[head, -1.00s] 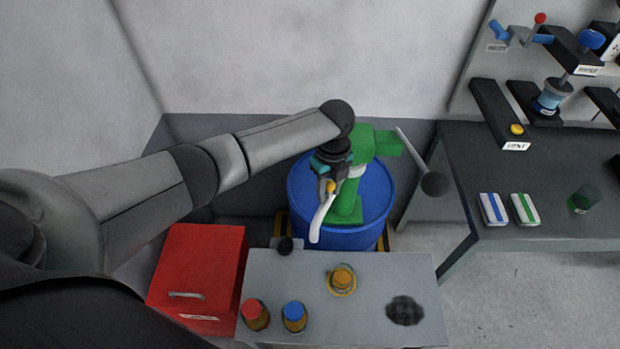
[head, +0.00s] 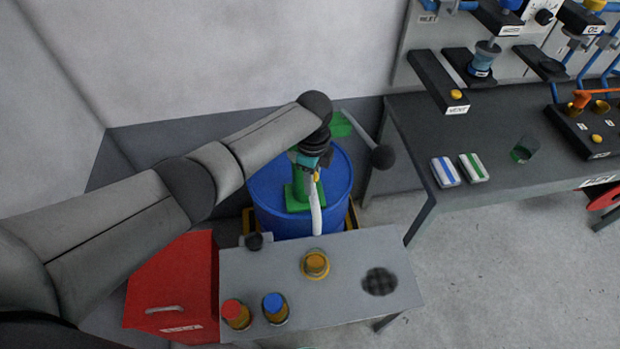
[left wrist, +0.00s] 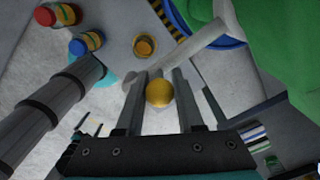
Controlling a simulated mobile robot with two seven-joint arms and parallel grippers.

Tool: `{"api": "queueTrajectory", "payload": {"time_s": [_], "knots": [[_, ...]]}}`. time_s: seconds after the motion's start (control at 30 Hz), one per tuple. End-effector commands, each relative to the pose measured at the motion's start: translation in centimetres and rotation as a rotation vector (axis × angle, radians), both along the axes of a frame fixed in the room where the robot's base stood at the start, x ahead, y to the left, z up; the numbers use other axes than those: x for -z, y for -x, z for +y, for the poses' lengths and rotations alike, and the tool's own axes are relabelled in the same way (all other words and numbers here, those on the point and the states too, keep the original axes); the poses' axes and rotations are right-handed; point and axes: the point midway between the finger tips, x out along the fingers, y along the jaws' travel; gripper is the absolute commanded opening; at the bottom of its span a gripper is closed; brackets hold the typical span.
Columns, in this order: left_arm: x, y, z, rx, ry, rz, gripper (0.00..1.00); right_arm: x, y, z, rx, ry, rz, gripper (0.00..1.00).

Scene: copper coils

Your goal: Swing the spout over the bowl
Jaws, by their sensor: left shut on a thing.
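The white spout (head: 317,212) comes off the green pump (head: 297,195) on the blue drum. It points toward the front table, its tip just behind the amber bowl (head: 315,263) in the head view. My left gripper (head: 314,173) is shut on the spout's yellow knob. In the left wrist view the knob (left wrist: 159,93) sits between the fingers (left wrist: 158,84), and the spout (left wrist: 190,48) runs past just beyond them, with the bowl (left wrist: 144,46) near its tip. My arm hides part of the pump. My right gripper is not in view.
The blue drum (head: 265,183) stands behind the small grey table (head: 350,300). Red-capped (head: 235,313) and blue-capped (head: 275,308) jars stand at its front left. A red box (head: 170,285) is left. A dark bench (head: 415,125) stands right; the floor between is clear.

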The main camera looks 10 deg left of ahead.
Motion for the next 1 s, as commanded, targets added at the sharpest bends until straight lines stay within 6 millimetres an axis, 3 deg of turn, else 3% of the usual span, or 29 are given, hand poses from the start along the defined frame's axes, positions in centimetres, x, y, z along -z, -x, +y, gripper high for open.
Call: {"api": "queueTrajectory", "payload": {"time_s": [0.23, 0.27, 0.5, 0.83, 1.0], "knots": [[-0.1, -0.2, -0.3, -0.001, 0.006, -0.006, 0.0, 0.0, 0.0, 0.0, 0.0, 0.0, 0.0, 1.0], [-0.1, -0.2, -0.3, -0.001, 0.006, -0.006, 0.4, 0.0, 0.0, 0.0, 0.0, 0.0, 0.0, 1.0], [-0.1, -0.1, -0.2, 0.0, 0.004, -0.003, 0.67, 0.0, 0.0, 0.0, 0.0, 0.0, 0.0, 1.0], [-0.3, -0.1, -0.1, 0.0, 0.003, -0.002, 0.67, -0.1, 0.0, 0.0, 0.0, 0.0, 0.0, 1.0], [-2.2, -0.1, -0.1, 0.0, 0.003, -0.004, 0.67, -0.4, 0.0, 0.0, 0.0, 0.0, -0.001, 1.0]]}}
